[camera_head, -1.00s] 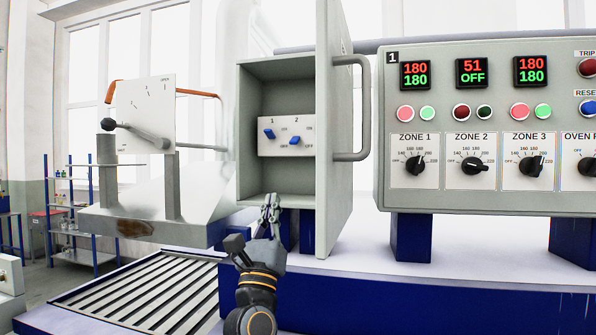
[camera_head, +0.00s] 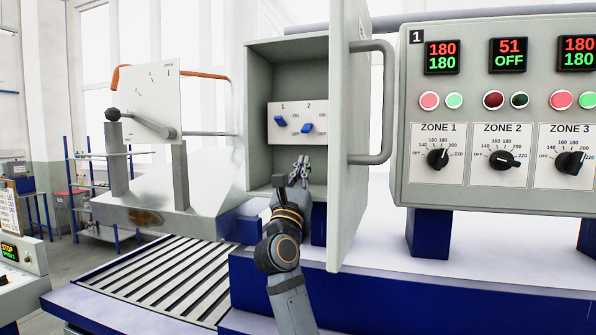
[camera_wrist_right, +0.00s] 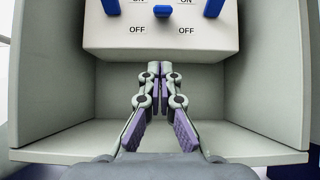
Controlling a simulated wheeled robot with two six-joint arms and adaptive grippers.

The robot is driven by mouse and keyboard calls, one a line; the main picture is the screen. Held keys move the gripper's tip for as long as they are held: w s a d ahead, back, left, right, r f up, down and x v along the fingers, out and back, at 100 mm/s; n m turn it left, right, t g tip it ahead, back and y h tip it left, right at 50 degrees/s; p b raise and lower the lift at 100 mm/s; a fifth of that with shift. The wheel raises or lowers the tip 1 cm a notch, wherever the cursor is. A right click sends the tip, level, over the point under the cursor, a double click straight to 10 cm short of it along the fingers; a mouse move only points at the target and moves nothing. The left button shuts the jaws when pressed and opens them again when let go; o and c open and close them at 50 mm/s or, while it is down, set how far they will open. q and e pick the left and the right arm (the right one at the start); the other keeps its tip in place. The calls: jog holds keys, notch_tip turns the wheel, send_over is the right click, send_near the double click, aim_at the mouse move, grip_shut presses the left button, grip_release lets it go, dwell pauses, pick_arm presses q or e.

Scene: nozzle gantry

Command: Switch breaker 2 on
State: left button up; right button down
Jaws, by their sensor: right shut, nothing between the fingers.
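A white breaker panel (camera_head: 287,136) sits inside an open grey box and shows blue levers labelled 1 and 2. Breaker 1's lever (camera_head: 279,117) is up beside its ON label. Breaker 2's lever (camera_head: 307,128) sits lower, nearer OFF; it also shows at the top middle of the right wrist view (camera_wrist_right: 162,11). A third blue lever (camera_wrist_right: 213,8) shows right of it there. My right gripper (camera_head: 300,169) is shut and empty, below the panel at the box opening. In the right wrist view its fingertips (camera_wrist_right: 161,69) lie below the levers, apart from them. My left gripper is out of view.
The box's open door (camera_head: 346,200) with its handle (camera_head: 386,100) stands just right of my right gripper. The box's floor lip (camera_wrist_right: 250,146) lies beneath the fingers. A zone control panel (camera_head: 480,190) is further right. A roller conveyor (camera_head: 165,280) is at lower left.

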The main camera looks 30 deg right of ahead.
aim_at(307, 128)
jog(key=x, duration=0.2)
jog(key=shift+r+p, duration=0.3)
jog(key=shift+p, duration=0.05)
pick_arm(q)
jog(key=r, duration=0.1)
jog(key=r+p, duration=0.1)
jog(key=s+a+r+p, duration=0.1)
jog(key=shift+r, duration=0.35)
pick_arm(e)
jog(key=r, duration=0.1)
jog(key=a+r, duration=0.1)
jog(key=s+r, duration=0.1)
jog(key=shift+a+r, duration=0.15)
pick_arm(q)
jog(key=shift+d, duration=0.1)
pick_arm(e)
jog(key=shift+w, duration=0.15)
